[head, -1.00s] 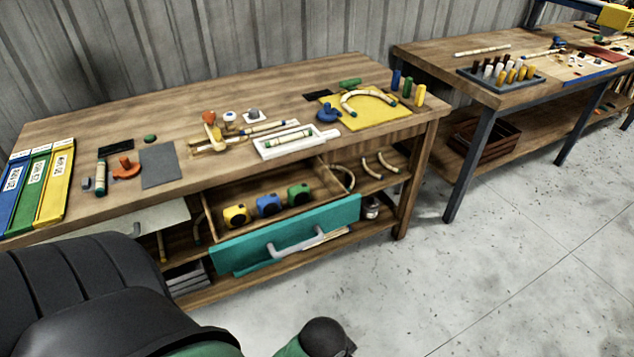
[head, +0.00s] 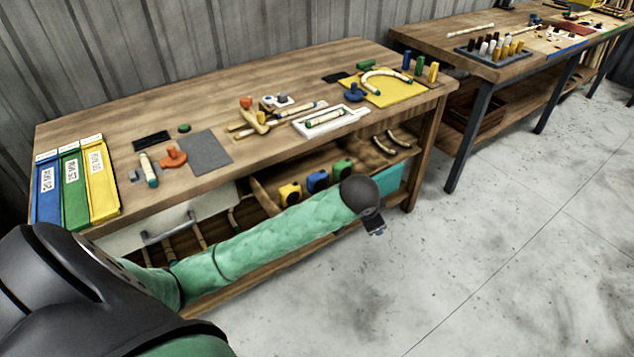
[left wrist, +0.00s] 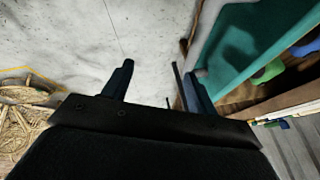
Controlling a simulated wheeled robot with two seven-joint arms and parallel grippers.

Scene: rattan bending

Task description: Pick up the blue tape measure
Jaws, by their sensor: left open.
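The blue tape measure (head: 317,181) sits in the open drawer under the workbench, between a yellow tape measure (head: 290,193) and a green tape measure (head: 343,168). My left arm crosses in front of the drawer, hiding much of its teal front (head: 390,178). My left gripper (head: 376,230) hangs outside the drawer, to the right of and nearer than the tape measures. In the left wrist view my left gripper (left wrist: 158,85) has its fingers apart over bare floor, with nothing between them. The teal drawer front stands close beside its right finger. My right gripper is not in view.
The workbench top (head: 330,75) holds rattan pieces, an orange tool (head: 173,157), a white tray (head: 330,121) and a yellow board (head: 395,92). A second bench (head: 440,42) stands at the right. The concrete floor (head: 480,260) in front is clear.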

